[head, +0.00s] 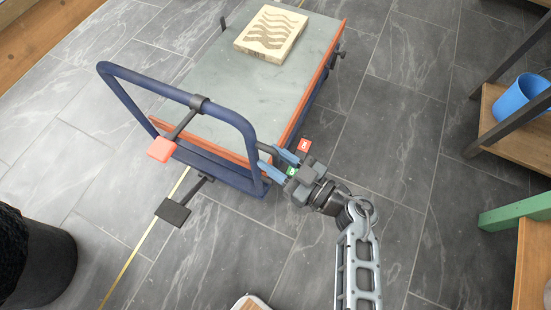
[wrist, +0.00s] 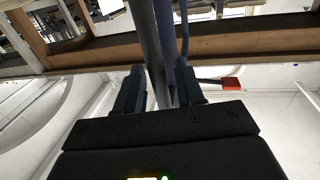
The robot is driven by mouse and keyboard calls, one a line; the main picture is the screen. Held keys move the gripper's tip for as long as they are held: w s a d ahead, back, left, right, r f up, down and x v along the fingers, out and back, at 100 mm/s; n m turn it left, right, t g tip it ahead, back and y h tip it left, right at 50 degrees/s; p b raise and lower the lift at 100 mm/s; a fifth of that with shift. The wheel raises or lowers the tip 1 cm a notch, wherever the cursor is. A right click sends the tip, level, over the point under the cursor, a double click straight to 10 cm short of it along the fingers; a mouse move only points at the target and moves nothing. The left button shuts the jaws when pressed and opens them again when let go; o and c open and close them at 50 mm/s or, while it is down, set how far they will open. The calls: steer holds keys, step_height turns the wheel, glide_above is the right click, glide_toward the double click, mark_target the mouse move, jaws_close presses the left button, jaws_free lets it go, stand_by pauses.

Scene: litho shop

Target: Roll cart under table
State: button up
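The cart (head: 205,65) has a grey top, orange-red edges and a dark blue tubular handle (head: 120,88) at its near end. Red pads on dark arms stick out at the handle (head: 162,149) and beside my gripper (head: 305,145). My gripper (head: 268,161) is at the handle's right post. In the wrist view, dark bars (wrist: 158,45) run between its two separated fingers (wrist: 160,92). I cannot tell whether they press on a bar. Wooden-topped furniture (head: 520,130) with dark legs stands at the right; I cannot tell whether it is the table.
A carved wooden block (head: 271,34) lies on the cart. A blue bucket (head: 522,95) stands on the right shelf. A green-edged piece (head: 515,212) is at the lower right, a black bin (head: 35,260) at the lower left. Tiled floor between cart and right furniture is clear.

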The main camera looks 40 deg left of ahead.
jaws_close()
stand_by(0.5)
